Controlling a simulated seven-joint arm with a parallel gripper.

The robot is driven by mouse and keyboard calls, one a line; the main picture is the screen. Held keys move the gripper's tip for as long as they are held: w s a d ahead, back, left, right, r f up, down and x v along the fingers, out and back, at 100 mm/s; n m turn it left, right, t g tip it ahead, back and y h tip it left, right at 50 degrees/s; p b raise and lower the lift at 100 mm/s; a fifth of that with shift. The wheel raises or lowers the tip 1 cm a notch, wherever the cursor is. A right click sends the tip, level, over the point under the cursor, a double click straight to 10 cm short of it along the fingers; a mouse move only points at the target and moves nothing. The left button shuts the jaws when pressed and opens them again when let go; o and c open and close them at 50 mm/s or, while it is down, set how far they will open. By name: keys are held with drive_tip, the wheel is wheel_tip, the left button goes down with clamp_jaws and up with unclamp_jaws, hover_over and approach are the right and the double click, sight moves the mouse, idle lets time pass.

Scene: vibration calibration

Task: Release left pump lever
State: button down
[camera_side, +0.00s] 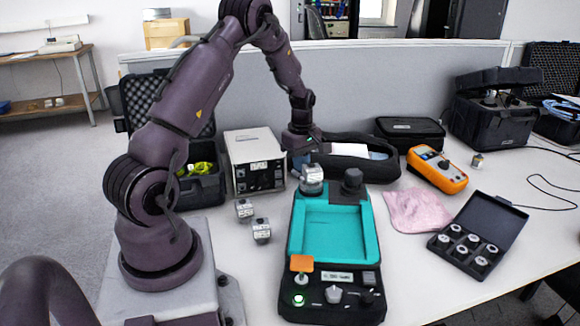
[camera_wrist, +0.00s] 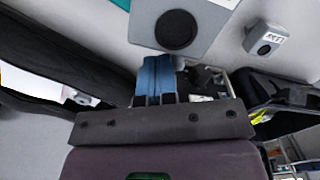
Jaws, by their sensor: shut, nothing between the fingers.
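The teal and black calibration unit (camera_side: 376,225) stands on the table in the side view. I cannot tell which part is the left pump lever. My gripper (camera_side: 304,148) is above and behind the silver-grey block. In the wrist view my blue fingers (camera_wrist: 155,80) are together and empty, below a grey surface with a dark round centre (camera_wrist: 178,30).
A white instrument box (camera_side: 254,160) stands left of my gripper, and small labelled blocks (camera_side: 261,231) lie in front of it. A black pouch (camera_side: 348,166) is behind the unit. An orange meter (camera_side: 437,168), pink cloth (camera_side: 420,210) and case of round parts (camera_side: 478,235) are right.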

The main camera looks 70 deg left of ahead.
drive_tip(key=s+n, duration=0.1)
drive_tip(key=n, duration=0.1)
drive_tip(key=s+n, duration=0.1)
drive_tip(key=n, duration=0.1)
drive_tip(key=shift+s+d, duration=0.15)
drive_tip(key=shift+d, duration=0.15)
drive_tip(key=shift+r, duration=3.5)
